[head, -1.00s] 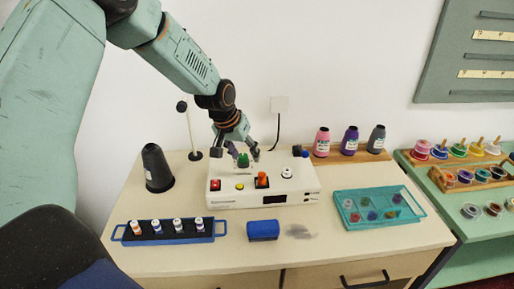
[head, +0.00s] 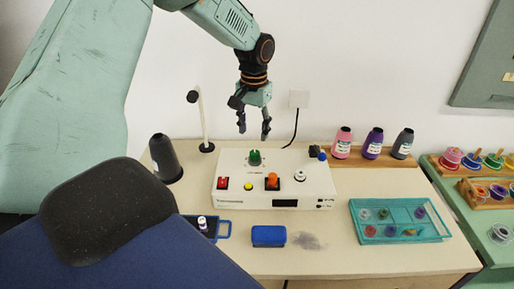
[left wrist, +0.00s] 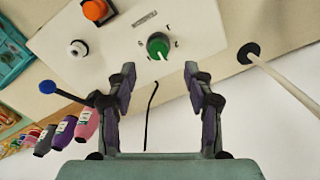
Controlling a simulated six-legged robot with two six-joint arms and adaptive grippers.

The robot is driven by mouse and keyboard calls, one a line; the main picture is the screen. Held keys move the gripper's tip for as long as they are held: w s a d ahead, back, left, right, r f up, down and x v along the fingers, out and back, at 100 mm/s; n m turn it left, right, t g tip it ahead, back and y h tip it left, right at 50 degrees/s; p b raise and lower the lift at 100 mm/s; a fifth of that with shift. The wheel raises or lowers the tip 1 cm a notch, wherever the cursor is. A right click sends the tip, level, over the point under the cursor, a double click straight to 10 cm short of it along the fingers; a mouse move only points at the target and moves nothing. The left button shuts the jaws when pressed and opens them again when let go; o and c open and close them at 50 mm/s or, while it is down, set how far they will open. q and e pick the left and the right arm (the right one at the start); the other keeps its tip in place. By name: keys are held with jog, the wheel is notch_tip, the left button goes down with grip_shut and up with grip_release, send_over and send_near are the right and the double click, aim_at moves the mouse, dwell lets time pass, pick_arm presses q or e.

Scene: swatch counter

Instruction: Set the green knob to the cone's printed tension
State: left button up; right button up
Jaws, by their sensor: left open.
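The green knob (head: 255,157) sits on top of the white control box (head: 232,203). In the left wrist view the knob (left wrist: 158,46) shows a white pointer line and small marks around it, too small to read. My left gripper (head: 254,135) is open and empty above and behind the knob, apart from it. In the left wrist view its two fingers (left wrist: 160,80) stand apart, with the knob beyond their tips. Three thread cones, pink (head: 342,143), purple (head: 373,144) and dark grey (head: 403,144), stand on a wooden board. Their label print is unreadable here. My right gripper is not seen.
The box also carries a red button (head: 223,183), a yellow button (head: 248,186), an orange switch (head: 272,180) and a white knob (head: 299,175). A black cone (head: 165,158), thin post (head: 202,120), blue block (head: 268,236) and teal tray (head: 398,239) stand around it.

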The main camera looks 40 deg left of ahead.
aim_at(255, 153)
pick_arm(q)
jog(key=shift+s+d+f, duration=0.1)
jog(key=shift+f, duration=0.4)
jog(key=f, duration=0.6)
jog(key=shift+w+a+f, duration=0.15)
jog(key=shift+w+a, duration=0.1)
jog(key=shift+s+d+f, duration=0.15)
jog(key=shift+d, duration=0.1)
jog(key=shift+w+f, duration=0.2)
jog(key=shift+w, duration=0.05)
jog(key=c, duration=0.3)
jog(key=shift+s+r, duration=0.15)
jog(key=c, duration=0.5)
grip_shut()
